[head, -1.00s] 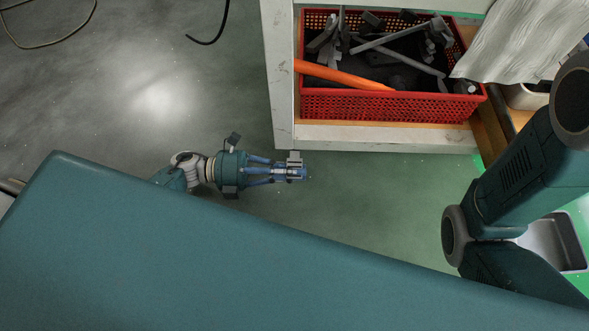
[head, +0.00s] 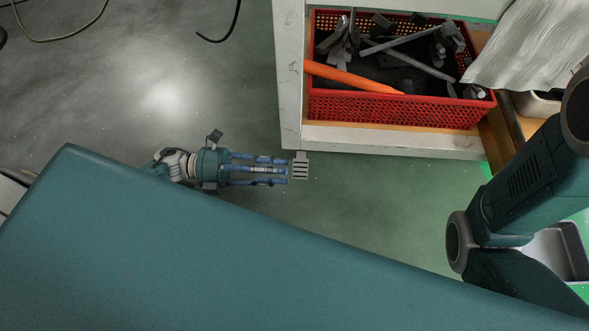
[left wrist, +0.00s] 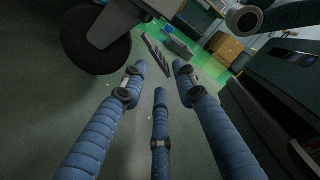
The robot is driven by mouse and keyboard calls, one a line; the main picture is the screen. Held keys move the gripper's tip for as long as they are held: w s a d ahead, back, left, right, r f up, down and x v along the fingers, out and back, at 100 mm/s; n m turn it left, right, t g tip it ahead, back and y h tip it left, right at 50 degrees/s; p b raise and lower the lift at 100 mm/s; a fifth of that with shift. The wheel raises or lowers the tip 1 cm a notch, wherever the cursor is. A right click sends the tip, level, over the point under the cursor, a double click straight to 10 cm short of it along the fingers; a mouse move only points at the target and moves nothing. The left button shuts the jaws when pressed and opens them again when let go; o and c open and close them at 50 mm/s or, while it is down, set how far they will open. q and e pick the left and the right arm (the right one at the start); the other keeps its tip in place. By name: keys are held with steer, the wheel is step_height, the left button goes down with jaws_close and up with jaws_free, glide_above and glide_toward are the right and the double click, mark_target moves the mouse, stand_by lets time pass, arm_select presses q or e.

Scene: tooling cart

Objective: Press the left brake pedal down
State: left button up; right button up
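The left brake pedal (head: 300,165) is a small grey slotted plate at the foot of the cart in the head view. It sticks out from under the cart's lower left corner. In the left wrist view the slotted pedal (left wrist: 157,57) lies just beyond the fingertips, next to a dark caster wheel. My left gripper (head: 283,170) has its blue fingers spread and empty, with the tips just left of the pedal; I cannot tell if they touch it. It also shows in the left wrist view (left wrist: 160,80). My right gripper is out of view.
The cart (head: 390,142) stands above the pedal and holds a red basket (head: 400,107) of tools. The caster wheel (left wrist: 95,42) is close by on the left in the left wrist view. Open floor (head: 230,110) lies left of the cart.

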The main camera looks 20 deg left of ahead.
arm_select(q)
steer(key=v, duration=0.6)
stand_by(0.3)
